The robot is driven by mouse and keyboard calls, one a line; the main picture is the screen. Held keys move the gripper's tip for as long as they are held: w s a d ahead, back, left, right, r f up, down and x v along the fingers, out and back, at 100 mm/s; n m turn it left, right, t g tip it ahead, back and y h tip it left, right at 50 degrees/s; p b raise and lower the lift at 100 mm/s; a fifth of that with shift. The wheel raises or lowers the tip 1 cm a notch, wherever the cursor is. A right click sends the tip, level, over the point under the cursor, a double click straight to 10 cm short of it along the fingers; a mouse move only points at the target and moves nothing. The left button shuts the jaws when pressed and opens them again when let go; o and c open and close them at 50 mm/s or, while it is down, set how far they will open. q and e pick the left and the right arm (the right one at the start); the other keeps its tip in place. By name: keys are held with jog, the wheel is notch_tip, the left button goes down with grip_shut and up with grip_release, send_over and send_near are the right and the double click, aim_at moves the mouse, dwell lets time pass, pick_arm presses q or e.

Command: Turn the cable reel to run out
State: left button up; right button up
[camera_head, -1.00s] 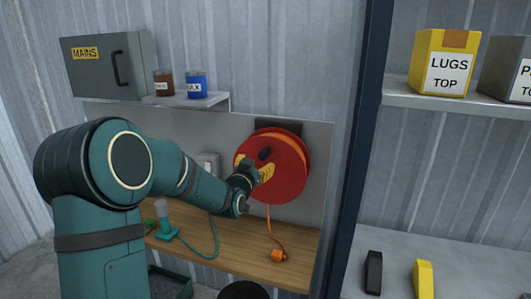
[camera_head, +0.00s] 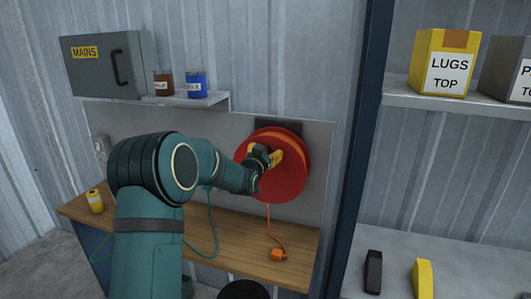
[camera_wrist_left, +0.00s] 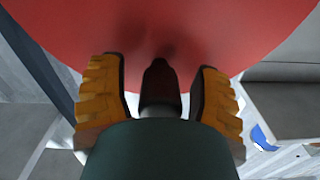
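The cable reel (camera_head: 290,182) is a red disc with an orange cable, mounted on the grey back panel; it fills the top of the left wrist view (camera_wrist_left: 220,25). Its orange cable hangs down to an orange plug (camera_head: 278,254) at the bench. My left gripper (camera_head: 264,153) is at the reel's face. In the left wrist view its yellow fingers (camera_wrist_left: 160,97) stand either side of the dark crank knob (camera_wrist_left: 160,85), with narrow gaps visible on both sides. The gripper largely hides the knob in the head view. My right gripper is out of view.
A wooden bench (camera_head: 240,250) lies below the reel. A small shelf (camera_head: 190,100) with brown and blue jars and a grey MAINS box (camera_head: 105,65) is above left. A dark blue post (camera_head: 355,160) stands close right of the panel. A yellow can (camera_head: 95,200) is at left.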

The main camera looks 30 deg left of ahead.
pick_arm(q)
grip_shut()
